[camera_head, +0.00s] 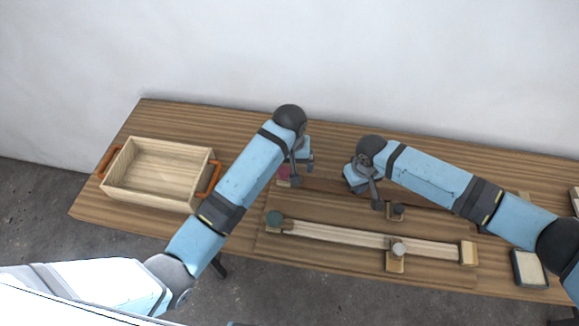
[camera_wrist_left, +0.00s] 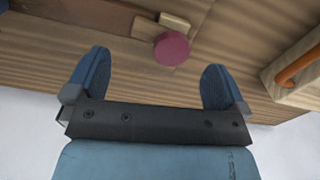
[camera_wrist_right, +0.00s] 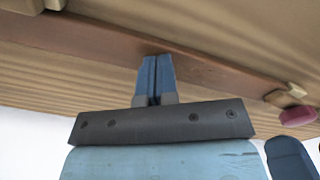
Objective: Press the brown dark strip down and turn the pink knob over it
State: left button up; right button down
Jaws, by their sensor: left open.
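The brown dark strip (camera_head: 325,187) lies along the back of the board; it also shows in the right wrist view (camera_wrist_right: 215,72). The pink knob (camera_head: 284,172) is at its left end beside a small pale block, clearest in the left wrist view (camera_wrist_left: 171,48). There the knob does not appear to lie over the strip. My left gripper (camera_wrist_left: 158,78) is open, with the knob just ahead of and between its fingers, and nothing held. My right gripper (camera_wrist_right: 156,62) is shut and empty, its tips at the strip's face; whether they press it I cannot tell.
A pale strip (camera_head: 340,236) lies in front, with a green knob (camera_head: 274,218) and a grey knob (camera_head: 399,249). A dark knob (camera_head: 397,209) sits near my right arm. A wooden box (camera_head: 158,198) with orange handles stands left; a framed tray (camera_head: 530,268) lies right.

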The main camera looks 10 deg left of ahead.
aim_at(290, 172)
pick_arm(q)
jog(key=shift+r, duration=0.8)
jog(key=shift+r, duration=0.1)
pick_arm(e)
jog(key=shift+r+p, duration=2.3)
jog(key=shift+p, duration=0.05)
pick_arm(q)
jog(key=shift+r, duration=2.2)
pick_arm(e)
jog(key=shift+r, duration=1.2)
jog(key=shift+r, duration=0.1)
jog(key=shift+r, duration=2.4)
